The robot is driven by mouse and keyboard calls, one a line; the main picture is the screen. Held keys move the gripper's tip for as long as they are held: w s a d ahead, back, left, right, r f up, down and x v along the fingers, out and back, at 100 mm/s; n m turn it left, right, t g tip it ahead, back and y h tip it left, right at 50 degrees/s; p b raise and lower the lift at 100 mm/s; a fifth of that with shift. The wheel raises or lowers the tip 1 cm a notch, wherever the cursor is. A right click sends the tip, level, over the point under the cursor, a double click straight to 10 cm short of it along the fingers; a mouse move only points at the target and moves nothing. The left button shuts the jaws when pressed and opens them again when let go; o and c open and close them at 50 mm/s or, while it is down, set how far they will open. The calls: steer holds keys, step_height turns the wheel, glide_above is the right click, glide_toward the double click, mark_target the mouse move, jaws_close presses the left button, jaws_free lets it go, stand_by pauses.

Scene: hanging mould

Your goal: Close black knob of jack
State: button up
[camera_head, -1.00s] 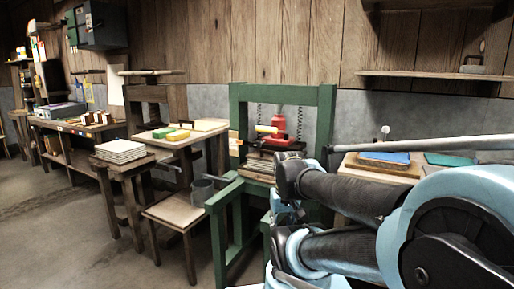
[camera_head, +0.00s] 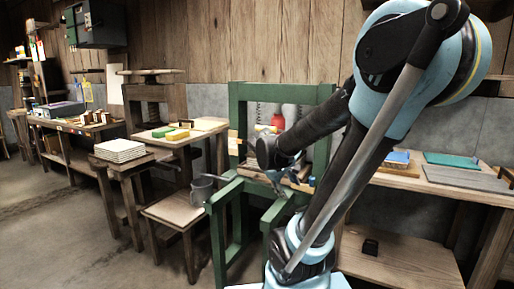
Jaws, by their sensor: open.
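The red jack (camera_head: 278,121) stands inside the green press frame (camera_head: 237,105). Only its upper red part shows, above my wrist. Its lower body and the black knob are hidden behind my arm. My arm reaches in from the right, and its dark wrist is in front of the press opening. My gripper (camera_head: 279,187) is small and partly hidden below the wrist, in front of the press. It is open, with nothing seen between its fingers. I cannot tell how far it is from the knob.
A table with blue and green boards (camera_head: 451,160) is at the right. White tiles (camera_head: 120,150) lie on a stand further left. Open floor lies at front left.

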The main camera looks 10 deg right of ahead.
steer(key=w+a+r+n+t+h, duration=0.2)
steer(key=w+n, duration=0.1)
steer(key=w, duration=0.5)
steer(key=w+a+r+n+t+h, duration=0.2)
steer(key=w+n, duration=0.1)
steer(key=w, duration=0.5)
steer(key=w+a+n+t+h, duration=0.2)
steer(key=w+a+n+t, duration=0.45)
steer(key=w+a, duration=0.6)
steer(key=shift+g, duration=0.35)
steer(key=x, duration=1.1)
steer(key=r+x, duration=0.1)
steer(key=x, duration=0.4)
steer(key=shift+w+d, duration=0.2)
steer(key=shift+d, duration=0.05)
steer(key=c, duration=1.1)
